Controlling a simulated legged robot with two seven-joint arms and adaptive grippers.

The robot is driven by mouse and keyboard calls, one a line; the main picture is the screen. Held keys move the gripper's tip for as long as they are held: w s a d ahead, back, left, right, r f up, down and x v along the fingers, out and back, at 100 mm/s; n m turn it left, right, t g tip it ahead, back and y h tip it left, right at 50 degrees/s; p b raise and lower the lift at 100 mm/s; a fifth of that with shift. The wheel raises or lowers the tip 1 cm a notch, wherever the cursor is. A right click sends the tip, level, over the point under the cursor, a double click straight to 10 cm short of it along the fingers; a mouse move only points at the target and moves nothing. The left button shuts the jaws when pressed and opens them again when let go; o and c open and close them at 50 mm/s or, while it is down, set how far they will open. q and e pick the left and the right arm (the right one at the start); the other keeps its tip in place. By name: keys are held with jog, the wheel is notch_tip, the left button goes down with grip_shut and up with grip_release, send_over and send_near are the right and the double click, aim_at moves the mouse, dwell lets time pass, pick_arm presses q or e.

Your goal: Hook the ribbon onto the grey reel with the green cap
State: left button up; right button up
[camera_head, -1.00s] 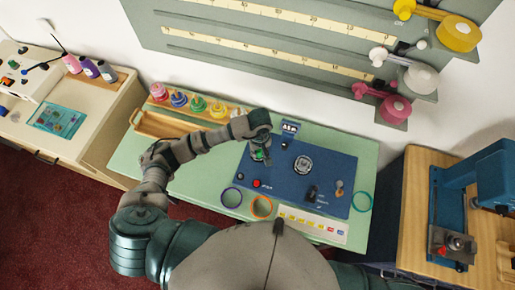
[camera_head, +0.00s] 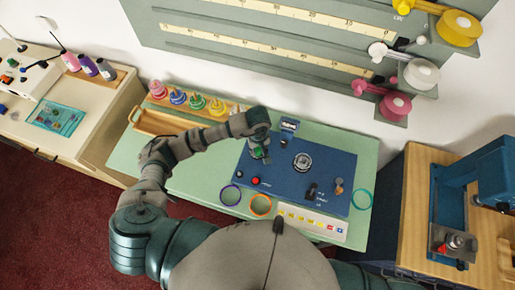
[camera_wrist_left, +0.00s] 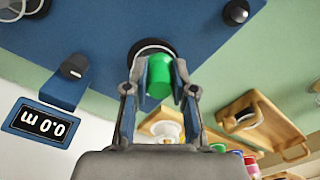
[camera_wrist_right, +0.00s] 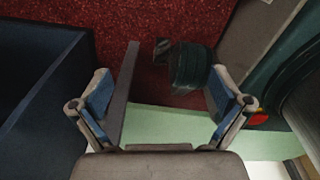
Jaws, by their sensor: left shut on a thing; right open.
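A grey round reel-like part (camera_head: 302,162) stands on the mat to the right of the gripper. I cannot make out a loose ribbon end. My right gripper (camera_wrist_right: 160,100) is open and empty in its wrist view; the head view does not show it.
Purple (camera_head: 230,195), orange (camera_head: 260,205) and teal (camera_head: 361,199) rings lie nearby. Colored spools stand behind a wooden tray (camera_head: 160,122). A blue machine (camera_head: 490,175) stands right.

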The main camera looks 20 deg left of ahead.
pick_arm(q)
jog(key=shift+d, duration=0.15)
pick_arm(e)
jog(key=shift+d+f, duration=0.1)
jog(key=shift+d, duration=0.55)
pick_arm(q)
jog(key=shift+a+f, duration=0.25)
pick_arm(e)
jog(key=shift+a+f, duration=0.1)
jog(key=shift+f, duration=0.05)
pick_arm(q)
jog(key=shift+d+f+b, duration=0.1)
jog(key=shift+f+b, duration=0.05)
jog(key=shift+b, duration=0.4)
pick_arm(e)
jog(key=shift+a+f, duration=0.1)
jog(key=shift+f, duration=0.2)
pick_arm(q)
jog(key=shift+s+f+b, duration=0.1)
jog(key=shift+f+b, duration=0.05)
jog(key=shift+b, duration=0.15)
pick_arm(e)
jog(key=shift+f, duration=0.3)
jog(key=shift+r, duration=0.1)
pick_arm(q)
jog(key=shift+r+p, duration=1.15)
jog(key=shift+r, duration=1.4)
pick_arm(e)
jog(key=shift+w+r, duration=0.1)
jog(key=shift+r, duration=1)
